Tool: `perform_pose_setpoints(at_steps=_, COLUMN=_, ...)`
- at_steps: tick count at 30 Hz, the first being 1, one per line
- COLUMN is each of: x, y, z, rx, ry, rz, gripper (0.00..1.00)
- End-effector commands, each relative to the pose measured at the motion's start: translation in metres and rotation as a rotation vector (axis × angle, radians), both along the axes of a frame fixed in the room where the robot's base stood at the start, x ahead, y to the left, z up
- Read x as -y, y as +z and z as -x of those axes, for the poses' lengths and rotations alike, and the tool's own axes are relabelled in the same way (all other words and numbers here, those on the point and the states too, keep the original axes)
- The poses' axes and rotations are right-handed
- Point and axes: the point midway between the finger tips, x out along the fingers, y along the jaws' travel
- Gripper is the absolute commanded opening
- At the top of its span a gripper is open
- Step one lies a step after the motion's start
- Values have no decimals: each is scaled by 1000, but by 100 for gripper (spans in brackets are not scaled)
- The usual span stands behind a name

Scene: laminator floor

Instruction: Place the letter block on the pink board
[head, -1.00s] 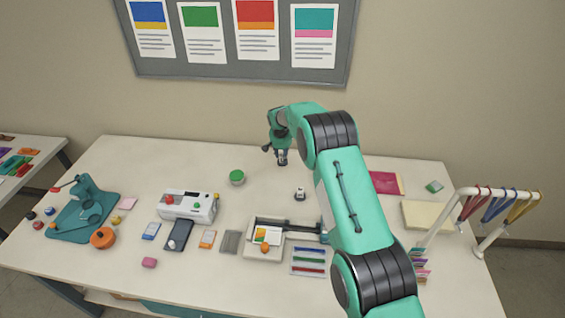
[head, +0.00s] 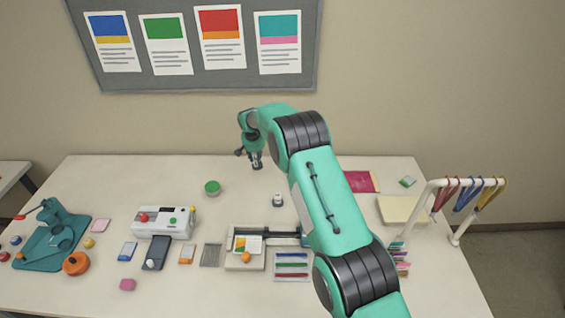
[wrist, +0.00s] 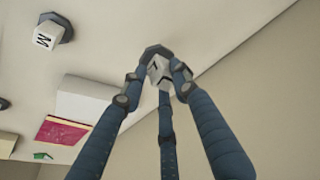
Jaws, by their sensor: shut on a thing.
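My gripper (head: 256,164) is at the back of the table, left of the pink board. In the wrist view its fingers (wrist: 158,75) are shut on a small white letter block (wrist: 160,70), whose dark letter I cannot read surely. A dark many-sided piece shows right behind the block; I cannot tell if they touch. The pink board (head: 361,181) lies flat at the back right of the table, with nothing seen on it. It also shows in the wrist view (wrist: 62,132), well apart from the gripper.
Another white block marked M (wrist: 46,36) stands on a dark base; it shows in the head view (head: 278,199) too. A cream pad (head: 401,210) lies in front of the board. A strap rack (head: 437,205) stands at right.

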Motion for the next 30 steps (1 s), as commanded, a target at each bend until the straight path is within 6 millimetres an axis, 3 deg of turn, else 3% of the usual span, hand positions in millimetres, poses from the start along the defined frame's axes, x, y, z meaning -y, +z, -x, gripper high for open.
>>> perform_pose_setpoints(at_steps=8, x=7, y=2, z=-2, rx=2, ry=-9, rz=-2, gripper=0)
perform_pose_setpoints(at_steps=14, x=41, y=2, z=-8, rx=1, ry=-48, rz=-7, gripper=0)
perform_pose_setpoints(at_steps=20, x=105, y=3, z=-15, rx=1, ry=-122, rz=-17, gripper=0)
perform_pose_setpoints(at_steps=30, x=240, y=7, z=-15, rx=3, ry=-287, rz=-42, gripper=0)
